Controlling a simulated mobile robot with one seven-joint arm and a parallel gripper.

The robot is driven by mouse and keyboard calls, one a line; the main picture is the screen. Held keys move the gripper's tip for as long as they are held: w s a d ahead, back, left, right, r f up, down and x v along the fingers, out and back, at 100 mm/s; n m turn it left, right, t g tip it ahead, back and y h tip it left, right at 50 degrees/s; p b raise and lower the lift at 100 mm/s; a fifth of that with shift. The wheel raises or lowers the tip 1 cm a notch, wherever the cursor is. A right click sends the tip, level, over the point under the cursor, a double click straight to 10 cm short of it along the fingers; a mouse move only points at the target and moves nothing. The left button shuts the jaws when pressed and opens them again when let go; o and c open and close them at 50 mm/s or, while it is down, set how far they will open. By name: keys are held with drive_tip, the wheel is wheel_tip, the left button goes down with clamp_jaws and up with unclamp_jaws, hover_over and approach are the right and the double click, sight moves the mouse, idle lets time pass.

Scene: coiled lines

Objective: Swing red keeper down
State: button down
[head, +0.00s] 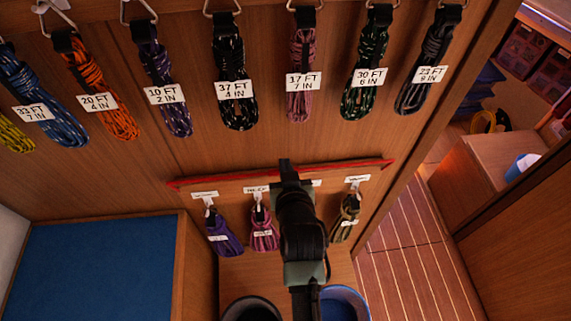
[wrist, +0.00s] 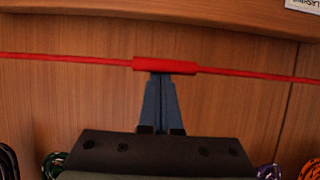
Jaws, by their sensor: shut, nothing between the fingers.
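The red keeper is a thin red bar (head: 215,180) running across the wood panel above the lower row of hanging coils. In the wrist view it crosses nearly level, with a thicker red sleeve (wrist: 165,66) at its middle. My gripper (wrist: 162,76) is shut and empty, its fingertips right at the lower edge of that sleeve. I cannot tell whether they touch it. In the head view my gripper (head: 285,164) and arm hide the bar's middle and part of the lower row.
Lower coils include a purple one (head: 224,236), a pink one (head: 264,232) and an olive one (head: 345,220). Several labelled coils, such as the orange one (head: 103,92), hang above. A blue bucket (head: 345,303) and a dark bucket (head: 250,309) stand below. A blue-topped bench (head: 95,265) is at left.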

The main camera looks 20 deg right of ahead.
drive_tip(key=shift+s, duration=0.1)
drive_tip(key=shift+s+f+t+b, duration=0.15)
drive_tip(key=shift+t+b, duration=0.15)
drive_tip(key=shift+b, duration=0.55)
drive_tip(key=shift+s+a+f+b, duration=0.1)
drive_tip(key=shift+s+b, duration=0.05)
drive_tip(key=shift+b, duration=0.35)
drive_tip(key=s+a+f+t+h+b, duration=0.1)
drive_tip(key=t+b, duration=1.1)
drive_tip(key=b, duration=3.6)
drive_tip(key=s+f+h, duration=0.2)
drive_tip(key=s+f, duration=0.3)
drive_tip(key=f, duration=0.2)
drive_tip(key=shift+s+a+f+h+b, duration=0.25)
drive_tip(key=shift+a+f+h+b, duration=0.05)
drive_tip(key=shift+a+b, duration=0.1)
drive_tip(key=shift+f+t+b, duration=0.2)
drive_tip(key=shift+t+b, duration=0.2)
drive_tip(key=shift+b, duration=0.75)
drive_tip(key=shift+a, duration=0.1)
drive_tip(key=shift+f+b, duration=0.35)
drive_tip(key=shift+b, duration=0.7)
